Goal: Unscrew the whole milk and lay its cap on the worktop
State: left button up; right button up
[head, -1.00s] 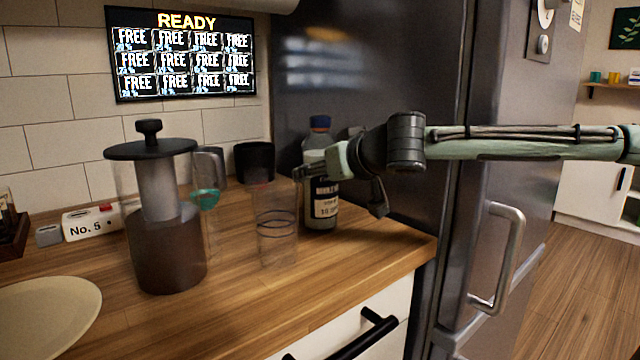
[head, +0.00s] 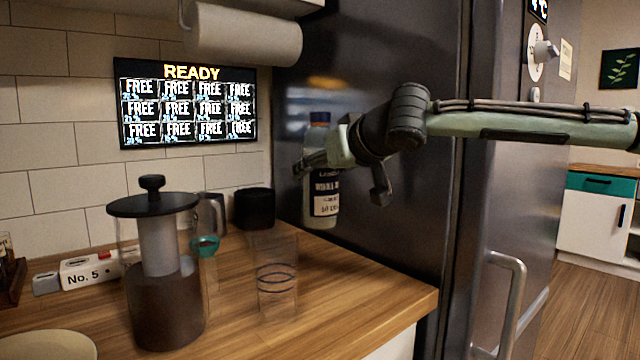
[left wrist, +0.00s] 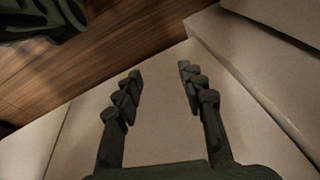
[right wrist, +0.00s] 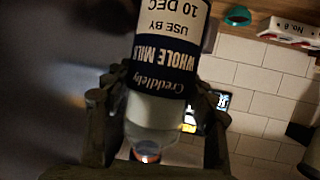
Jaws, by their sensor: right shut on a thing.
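A clear glass (head: 276,280) and a French press (head: 165,290) stand on the worktop left of the bottle. A black canister (head: 254,208) and teal cup (head: 205,246) are behind. The fridge (head: 380,60) bounds the right. The front right worktop is clear.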

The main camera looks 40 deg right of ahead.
jog(key=shift+r, duration=0.1)
jog(key=o, duration=1)
jog(key=shift+c, duration=0.2)
grip_shut()
